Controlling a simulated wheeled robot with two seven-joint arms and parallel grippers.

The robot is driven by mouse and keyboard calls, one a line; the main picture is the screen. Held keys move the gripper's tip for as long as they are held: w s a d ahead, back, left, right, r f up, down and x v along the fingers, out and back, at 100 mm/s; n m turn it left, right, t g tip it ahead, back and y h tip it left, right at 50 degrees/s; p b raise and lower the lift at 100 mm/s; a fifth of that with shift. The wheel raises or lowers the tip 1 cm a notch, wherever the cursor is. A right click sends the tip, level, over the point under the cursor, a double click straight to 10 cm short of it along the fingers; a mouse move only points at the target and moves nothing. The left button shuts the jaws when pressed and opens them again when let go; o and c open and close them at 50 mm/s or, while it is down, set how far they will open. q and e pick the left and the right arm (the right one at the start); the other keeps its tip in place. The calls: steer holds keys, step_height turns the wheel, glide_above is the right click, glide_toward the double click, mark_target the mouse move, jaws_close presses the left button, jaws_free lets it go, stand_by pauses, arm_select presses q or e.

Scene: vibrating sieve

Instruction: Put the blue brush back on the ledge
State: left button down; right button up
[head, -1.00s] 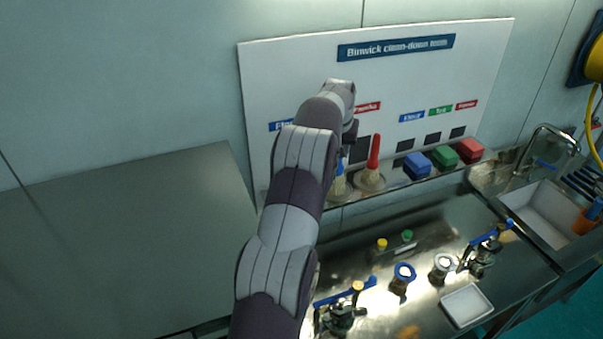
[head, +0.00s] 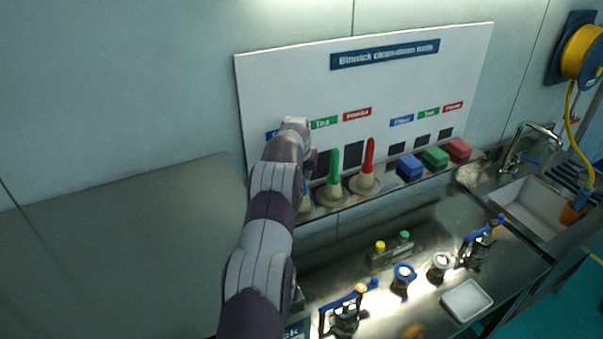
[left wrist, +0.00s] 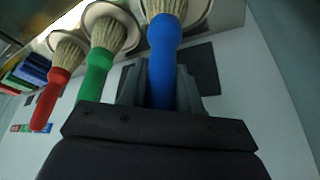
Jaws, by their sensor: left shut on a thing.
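The blue brush (left wrist: 164,50) fills the upper middle of the left wrist view, its blue handle between the fingers of my left gripper (left wrist: 160,85), which is shut on it. Its bristles point to the top of that view, in front of a pale round base. In the head view my left arm hides most of the brush, and only a sliver of blue (head: 306,203) shows beside the arm at the left end of the ledge (head: 395,185). Whether the brush rests on the ledge or hangs just above it I cannot tell. My right gripper is not in view.
A green brush (head: 334,182) and a red brush (head: 367,170) stand upright on round bases just right of the blue one. Blue (head: 410,167), green (head: 435,157) and red (head: 458,150) blocks sit further right. A tool board (head: 300,85) rises behind.

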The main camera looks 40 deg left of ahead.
arm_select(q)
steer(key=shift+s+a, duration=0.1)
steer(key=shift+a, duration=0.05)
steer(key=c, duration=1.2)
jaws_free()
steer(key=shift+s+a+f, duration=0.15)
steer(key=shift+s+a, duration=0.05)
steer(key=shift+a, duration=0.2)
steer(key=shift+s+a+f, duration=0.1)
steer(key=shift+s+a, duration=0.05)
steer(key=shift+a, duration=0.25)
steer(key=o, duration=0.4)
steer(key=shift+a, duration=0.15)
steer(key=shift+w+d+r, duration=0.1)
steer(key=shift+w+d, duration=0.15)
steer(key=shift+d, duration=0.4)
steer(key=shift+r, duration=0.2)
steer(key=v, duration=0.7)
steer(key=b+v, duration=0.1)
steer(key=v, duration=0.3)
steer(key=shift+s+a+r, duration=0.25)
steer(key=shift+s+r, duration=0.1)
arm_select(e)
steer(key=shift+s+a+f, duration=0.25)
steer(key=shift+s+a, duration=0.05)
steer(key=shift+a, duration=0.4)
